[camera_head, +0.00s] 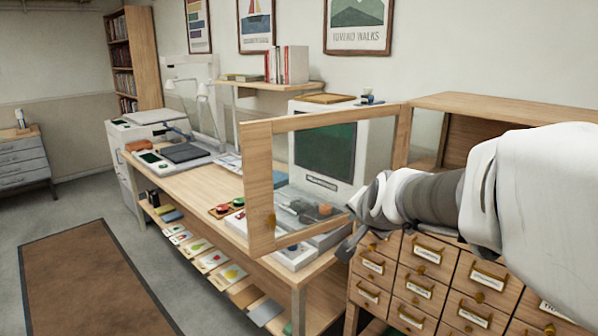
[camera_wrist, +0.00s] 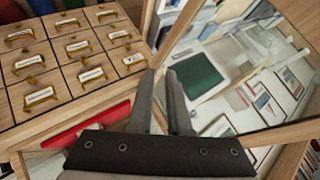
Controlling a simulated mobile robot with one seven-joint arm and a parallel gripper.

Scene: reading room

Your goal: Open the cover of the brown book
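I cannot make out a brown book for certain in either view. A small orange-brown object (camera_head: 137,145) lies at the desk's far end, too small to identify. My gripper (camera_wrist: 160,75) shows in the wrist view with its two dark grey fingers a narrow gap apart. I see nothing clearly held between them. In the head view my gripper (camera_head: 346,248) is near the lower right part of a wood-framed glass door (camera_head: 258,185), which stands out in front of the desk. Whether the fingers touch the frame is unclear.
The card-drawer cabinet (camera_head: 418,285) stands below my arm, beside the desk (camera_head: 185,178) with its computer monitor (camera_head: 327,150). A red item (camera_wrist: 90,126) lies below the drawers in the wrist view. Open floor and a brown rug (camera_head: 85,280) are at left.

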